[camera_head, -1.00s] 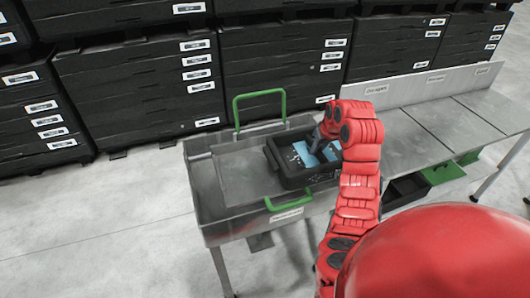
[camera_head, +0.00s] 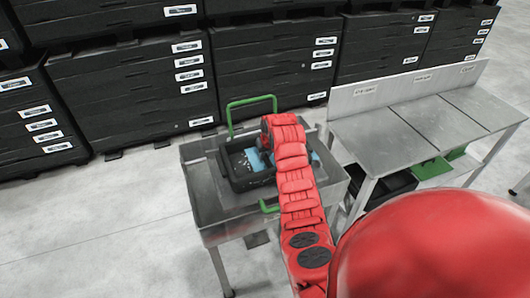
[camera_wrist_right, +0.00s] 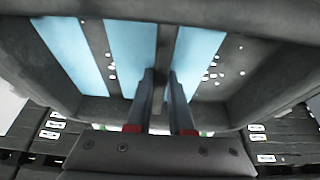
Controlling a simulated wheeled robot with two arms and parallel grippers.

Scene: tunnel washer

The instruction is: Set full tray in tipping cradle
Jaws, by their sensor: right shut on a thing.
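The dark tray (camera_head: 230,176) holds blue strips and small white bits; it also shows large in the right wrist view (camera_wrist_right: 255,112). It is inside the outline of the grey metal trough with green handles, which looks like the tipping cradle (camera_head: 225,232), left of its middle. Whether it rests on the floor of the trough or hangs just above cannot be told. My right gripper (camera_head: 261,152) reaches into the tray from above. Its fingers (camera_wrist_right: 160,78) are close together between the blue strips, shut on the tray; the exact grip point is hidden. My left gripper is out of view.
A steel bench (camera_head: 440,122) with a raised back stands to the right, its top bare. A green-handled dark bin (camera_head: 388,190) sits beneath it. Stacked black crates (camera_head: 130,95) line the back. Open floor (camera_head: 100,230) lies to the left.

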